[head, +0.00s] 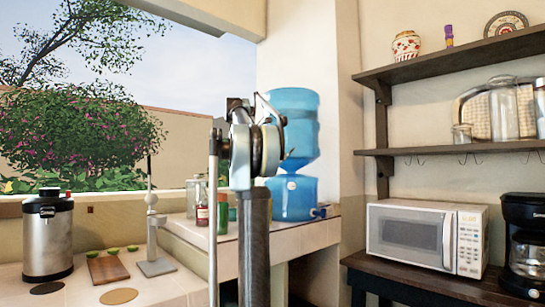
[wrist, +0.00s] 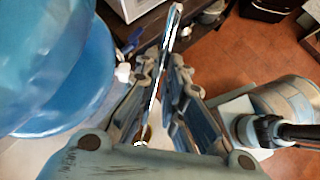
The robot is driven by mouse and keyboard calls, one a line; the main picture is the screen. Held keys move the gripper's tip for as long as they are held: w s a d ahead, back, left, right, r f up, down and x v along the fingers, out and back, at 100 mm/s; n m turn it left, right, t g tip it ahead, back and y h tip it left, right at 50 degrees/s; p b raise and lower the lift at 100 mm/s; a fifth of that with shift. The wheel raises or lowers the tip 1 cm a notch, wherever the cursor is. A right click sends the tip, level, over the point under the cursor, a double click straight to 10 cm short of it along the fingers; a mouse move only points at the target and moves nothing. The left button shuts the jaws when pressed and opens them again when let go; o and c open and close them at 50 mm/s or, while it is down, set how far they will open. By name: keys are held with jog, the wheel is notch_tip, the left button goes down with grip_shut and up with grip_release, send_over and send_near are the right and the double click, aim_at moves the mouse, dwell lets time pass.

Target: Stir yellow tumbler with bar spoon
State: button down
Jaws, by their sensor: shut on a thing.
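In the wrist view, my gripper (wrist: 161,76) has its two fingers closed around a long, thin, shiny metal rod, the bar spoon (wrist: 173,22). The spoon runs between the fingers from the top of the picture down toward the palm. In the head view, my own arm fills the middle and the gripper and spoon cannot be made out clearly. I cannot make out a yellow tumbler for certain in either view; a small brownish-yellow patch shows low between the fingers in the wrist view, too small to tell.
A blue water jug (head: 292,115) stands on the tiled counter, close beside the gripper in the wrist view (wrist: 60,75). Bottles (head: 202,207), a lever press (head: 153,235), a cutting board (head: 109,269) and a steel dispenser (head: 48,240) stand left. A microwave (head: 405,235) and coffee maker (head: 524,240) stand right.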

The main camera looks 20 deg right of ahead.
jog(key=s+d+f+m+t+y, duration=0.2)
jog(key=s+d+f+y, duration=0.3)
jog(key=y, duration=0.4)
jog(key=shift+s+d+f+m+t+y, duration=0.2)
jog(key=shift+d+m+t+y, duration=0.25)
jog(key=shift+d, duration=0.4)
jog(key=shift+f, duration=0.1)
